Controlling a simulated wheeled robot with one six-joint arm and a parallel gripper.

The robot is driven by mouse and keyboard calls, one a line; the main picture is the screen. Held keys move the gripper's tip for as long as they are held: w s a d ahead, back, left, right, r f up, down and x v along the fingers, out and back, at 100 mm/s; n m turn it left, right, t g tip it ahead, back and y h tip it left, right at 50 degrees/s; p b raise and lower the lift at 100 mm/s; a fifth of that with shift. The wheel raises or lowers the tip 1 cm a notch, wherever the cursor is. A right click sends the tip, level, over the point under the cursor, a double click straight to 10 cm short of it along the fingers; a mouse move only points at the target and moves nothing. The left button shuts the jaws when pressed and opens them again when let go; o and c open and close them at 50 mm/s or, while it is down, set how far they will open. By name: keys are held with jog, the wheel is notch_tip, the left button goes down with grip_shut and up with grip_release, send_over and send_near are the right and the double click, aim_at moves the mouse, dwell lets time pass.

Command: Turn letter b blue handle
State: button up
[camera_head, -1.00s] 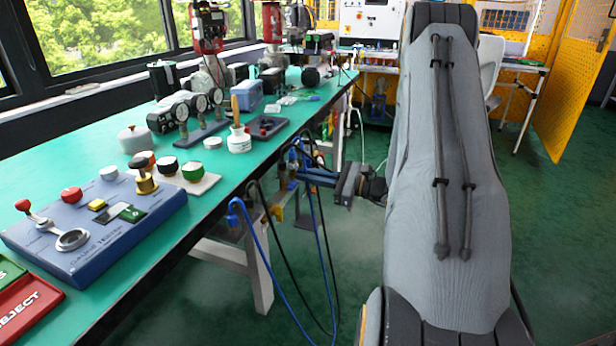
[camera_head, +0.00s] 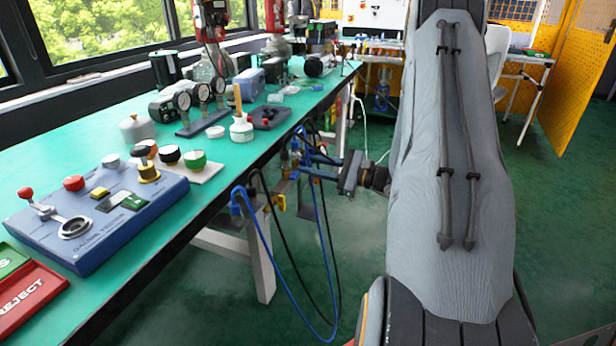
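My gripper (camera_head: 312,167) is at the end of my arm, beside the near edge of the green bench, pointing left. Its two blue fingers look apart, one above the other, with a gap between them. Small valve fittings with blue and brass parts (camera_head: 295,153) sit just left of the fingertips, at the bench's side. Whether the fingers touch them is too small to tell. No letter b can be read, and I cannot make out for certain which part is the blue handle.
A green bench (camera_head: 75,140) runs along the left. A blue control box (camera_head: 120,232), gauges (camera_head: 200,92) and a red tray (camera_head: 30,300) stand on it. Blue hose (camera_head: 275,270) and black cables hang below the bench edge. Open floor (camera_head: 200,312) lies in front.

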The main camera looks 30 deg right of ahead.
jog(key=s+d+m+b, duration=0.2)
jog(key=s+d+m, duration=0.2)
jog(key=s+d, duration=0.1)
jog(key=shift+s+f+b, duration=0.15)
jog(key=shift+s+b, duration=0.25)
jog(key=b, duration=0.5)
jog(key=shift+a+b, duration=0.1)
jog(key=shift+b, duration=0.2)
